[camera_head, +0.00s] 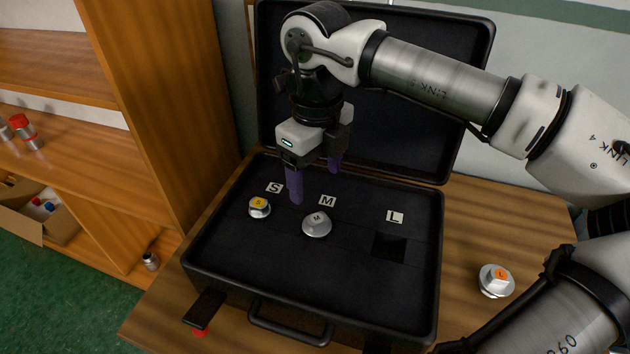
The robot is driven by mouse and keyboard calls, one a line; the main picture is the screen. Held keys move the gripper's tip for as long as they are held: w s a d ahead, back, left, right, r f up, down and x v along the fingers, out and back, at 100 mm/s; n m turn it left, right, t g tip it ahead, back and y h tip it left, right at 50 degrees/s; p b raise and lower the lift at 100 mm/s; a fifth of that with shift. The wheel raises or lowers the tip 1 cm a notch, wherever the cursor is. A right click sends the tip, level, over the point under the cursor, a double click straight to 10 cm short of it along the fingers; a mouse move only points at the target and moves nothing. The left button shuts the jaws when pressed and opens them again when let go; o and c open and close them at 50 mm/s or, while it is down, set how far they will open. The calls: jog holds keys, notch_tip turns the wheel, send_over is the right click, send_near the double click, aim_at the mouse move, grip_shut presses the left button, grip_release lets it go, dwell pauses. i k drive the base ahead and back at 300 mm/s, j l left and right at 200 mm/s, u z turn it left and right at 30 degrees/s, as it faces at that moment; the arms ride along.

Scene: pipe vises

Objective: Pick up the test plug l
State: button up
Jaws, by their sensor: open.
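The test plug L (496,281) is a silver plug with an orange top marked L. It sits on the wooden table, to the right of the open black case (350,285). My gripper (314,182) has purple fingers, spread apart and empty. It is above the case, behind the M plug, far to the left of plug L. The case's square L slot (389,247) is empty, below the white L label (395,217). Plug L is fully in view, with my arm close to its right.
The S plug (259,208), with a yellow top, and the silver M plug (317,225) sit in the case. The raised lid (400,130) stands behind. A wooden shelf (160,100) is at left. Bare table (490,225) lies right of the case.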

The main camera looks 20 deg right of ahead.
aim_at(495, 282)
jog(key=z, duration=1.5)
jog(key=l+u, duration=0.35)
jog(key=l, duration=0.25)
jog(key=k, duration=0.05)
